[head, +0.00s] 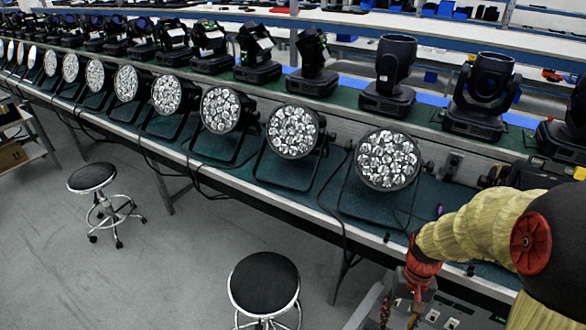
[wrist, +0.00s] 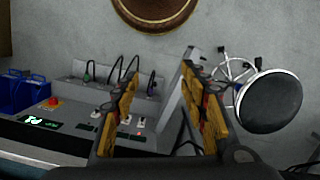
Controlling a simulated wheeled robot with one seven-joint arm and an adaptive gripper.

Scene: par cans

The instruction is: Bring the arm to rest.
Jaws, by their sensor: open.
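My arm, in a yellowish sleeve, reaches in from the right edge of the head view and bends down at the bench's front edge. My gripper (head: 400,302) is at its lower end, red and partly cut off by the bottom of the picture. In the wrist view my gripper (wrist: 165,100) shows two yellow-and-dark fingers set well apart. It is open, with nothing between the fingers. Behind the fingers is a grey control panel (wrist: 62,118) with a red button, small switches and cables. I cannot tell the exact gap between fingers and panel.
A long green-topped bench (head: 330,207) carries a row of par cans (head: 387,160) with cables hanging off its front. Moving-head lights (head: 484,95) stand behind them. One black stool (head: 264,284) is near the bench, another (head: 92,178) farther left. The grey floor between is open.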

